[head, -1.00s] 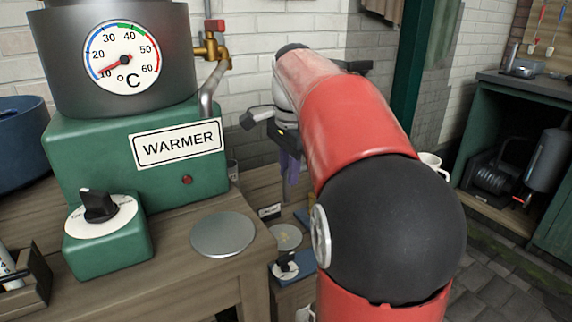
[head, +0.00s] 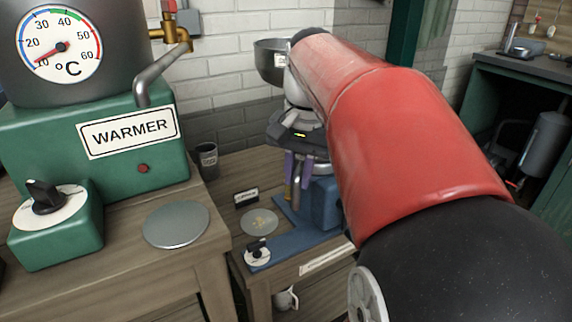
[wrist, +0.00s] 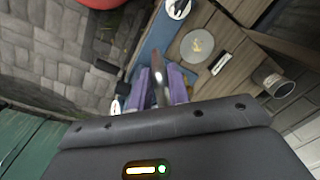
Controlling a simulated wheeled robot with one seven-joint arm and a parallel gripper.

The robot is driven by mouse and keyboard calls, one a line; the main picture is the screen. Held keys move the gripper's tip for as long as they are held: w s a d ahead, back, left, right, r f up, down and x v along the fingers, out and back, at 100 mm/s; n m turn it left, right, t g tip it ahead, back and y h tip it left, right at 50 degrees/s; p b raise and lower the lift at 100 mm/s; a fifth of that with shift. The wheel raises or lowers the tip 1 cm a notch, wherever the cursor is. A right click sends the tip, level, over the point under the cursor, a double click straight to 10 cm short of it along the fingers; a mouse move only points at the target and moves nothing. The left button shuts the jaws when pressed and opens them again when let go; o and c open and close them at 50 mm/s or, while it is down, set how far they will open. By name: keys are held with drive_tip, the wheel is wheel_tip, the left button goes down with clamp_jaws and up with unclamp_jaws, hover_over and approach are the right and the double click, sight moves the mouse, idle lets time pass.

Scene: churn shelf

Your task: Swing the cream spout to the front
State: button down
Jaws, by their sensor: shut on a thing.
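The cream spout (head: 297,185) is a grey metal tube hanging down at the separator (head: 324,205), which has a blue base and a metal bowl (head: 270,62) on top. My gripper (head: 298,166) has purple fingers and is shut around the spout, one finger on each side. In the wrist view my gripper (wrist: 161,88) also shows the bent spout (wrist: 162,50) between its fingers. The spout's lower end is above the blue base, towards the front. My arm hides the right side of the separator and much of its upper part.
A green warmer (head: 100,175) with a dial and brass tap (head: 170,32) stands on the left bench. A round metal plate (head: 176,224), a dark cup (head: 208,160) and a spotted disc (head: 260,222) lie nearby. A knob (head: 257,255) sits at the base's front.

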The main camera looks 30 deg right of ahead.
drive_tip(key=shift+s+d, duration=0.15)
drive_tip(key=shift+s, duration=0.05)
idle(0.4)
drive_tip(key=c, duration=1.3)
unclamp_jaws()
drive_tip(key=shift+c, duration=0.2)
wheel_tip(320, 180, up, 8)
drive_tip(key=p, duration=0.1)
drive_tip(key=shift+s+d, duration=0.25)
drive_tip(key=shift+f, duration=0.1)
